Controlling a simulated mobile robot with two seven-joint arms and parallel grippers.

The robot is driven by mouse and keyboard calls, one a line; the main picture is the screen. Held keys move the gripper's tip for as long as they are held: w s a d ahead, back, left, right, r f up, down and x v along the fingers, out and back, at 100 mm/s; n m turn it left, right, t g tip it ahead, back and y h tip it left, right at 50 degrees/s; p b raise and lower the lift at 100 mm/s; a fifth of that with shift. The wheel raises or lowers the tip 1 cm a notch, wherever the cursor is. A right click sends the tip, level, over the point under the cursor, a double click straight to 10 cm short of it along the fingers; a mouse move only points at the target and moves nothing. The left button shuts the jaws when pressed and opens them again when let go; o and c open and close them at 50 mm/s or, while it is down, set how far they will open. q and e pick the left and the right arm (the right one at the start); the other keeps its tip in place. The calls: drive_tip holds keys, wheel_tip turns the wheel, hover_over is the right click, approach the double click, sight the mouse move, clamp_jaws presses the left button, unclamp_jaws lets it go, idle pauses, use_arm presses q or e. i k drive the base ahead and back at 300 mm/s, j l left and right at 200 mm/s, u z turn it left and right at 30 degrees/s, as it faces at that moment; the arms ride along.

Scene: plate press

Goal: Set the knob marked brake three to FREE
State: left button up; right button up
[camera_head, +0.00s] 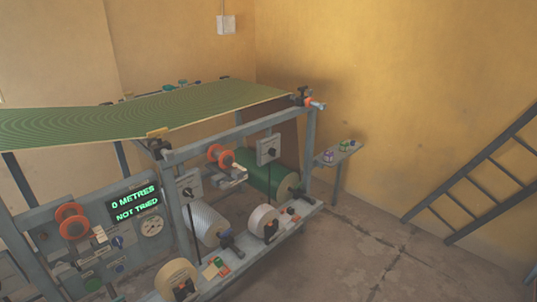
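No marking "brake three" or "FREE" can be read in the head view, so I cannot tell which knob it is. A grey box with a dark knob (272,153) stands on the machine's far frame post. A second grey box with a dark knob (187,192) is nearer, left of the middle. A blue knob (117,242) sits on the front panel beside a round gauge (152,227). The settings of these knobs are too small to read. Neither of my grippers shows in the view.
A lit display (136,204) reads "0 METRES NOT TRIED". Large rolls, one green (265,172) and one pale (208,223), lie in the frame under a green sheet (150,110). A small shelf (338,153) juts out at right. The floor (380,260) before the ladder (480,180) is clear.

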sight(272, 152)
drive_tip(key=i+l+u, duration=0.1)
drive_tip(key=u, duration=0.6)
drive_tip(key=i+l+u, duration=0.6)
drive_tip(key=l, duration=0.4)
drive_tip(key=i+l, duration=0.2)
drive_tip(key=l, duration=0.15)
drive_tip(key=i+l, duration=0.2)
drive_tip(key=l, duration=0.2)
drive_tip(key=i+l, duration=0.2)
drive_tip(key=l, duration=0.15)
drive_tip(key=u, duration=0.05)
